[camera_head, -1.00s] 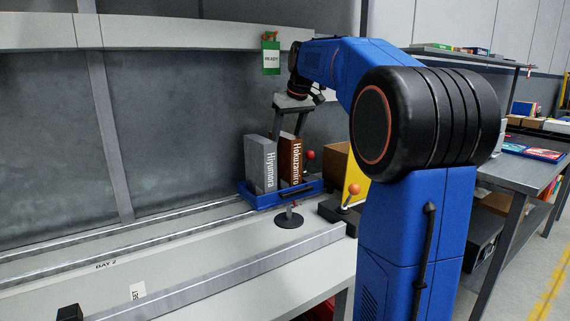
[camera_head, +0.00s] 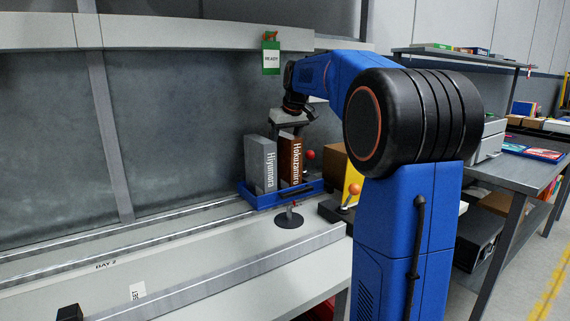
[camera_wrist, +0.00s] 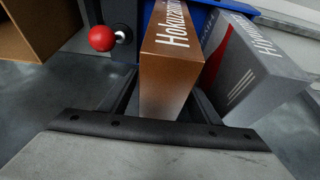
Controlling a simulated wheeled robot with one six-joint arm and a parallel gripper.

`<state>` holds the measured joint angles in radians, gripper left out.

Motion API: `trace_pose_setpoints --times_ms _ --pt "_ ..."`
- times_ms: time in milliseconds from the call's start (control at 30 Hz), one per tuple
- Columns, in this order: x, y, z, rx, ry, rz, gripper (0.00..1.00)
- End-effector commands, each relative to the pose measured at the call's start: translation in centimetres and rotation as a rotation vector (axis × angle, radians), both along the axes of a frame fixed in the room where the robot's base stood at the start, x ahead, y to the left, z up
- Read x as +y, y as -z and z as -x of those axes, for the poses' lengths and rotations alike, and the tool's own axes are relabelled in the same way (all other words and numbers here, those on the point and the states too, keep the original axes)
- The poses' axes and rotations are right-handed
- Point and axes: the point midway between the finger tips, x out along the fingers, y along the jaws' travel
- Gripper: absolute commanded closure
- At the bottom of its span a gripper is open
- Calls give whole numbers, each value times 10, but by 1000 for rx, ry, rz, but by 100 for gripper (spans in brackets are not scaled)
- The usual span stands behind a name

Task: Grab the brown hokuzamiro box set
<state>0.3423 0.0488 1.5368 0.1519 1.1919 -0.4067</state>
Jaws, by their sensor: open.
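The brown Hokuzamiro box set (camera_head: 291,158) stands upright in a blue tray (camera_head: 262,199). The grey Hiyumora box set (camera_head: 262,163) stands to its left in the same tray. My gripper (camera_head: 286,130) is directly above the brown box, pointing down. In the wrist view the brown box (camera_wrist: 173,60) lies between my two open fingers (camera_wrist: 163,100), and the grey box (camera_wrist: 256,70) is just outside the right finger. I cannot tell whether the fingers touch the brown box.
A red ball knob (camera_wrist: 102,38) is close beside the brown box. A black-based lever with an orange knob (camera_head: 354,189) and a yellow panel (camera_head: 352,182) stand at the right. A small round stand (camera_head: 289,219) is in front of the tray. A READY sign (camera_head: 271,57) hangs above.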

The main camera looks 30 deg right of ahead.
Motion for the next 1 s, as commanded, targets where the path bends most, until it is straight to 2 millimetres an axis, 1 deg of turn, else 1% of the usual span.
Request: trace_pose_setpoints --times_ms 533,567,600,667,700,767,800,1000 --pt "0 3 0 0 0 0 43" --pt "0 3 0 0 0 0 50" --pt "0 3 0 0 0 0 60" --pt "0 3 0 0 0 0 74" --pt "0 3 0 0 0 0 84" --pt "0 3 0 0 0 0 98" --pt "0 3 0 -1 0 0 99" --pt "0 3 0 -1 0 0 99"
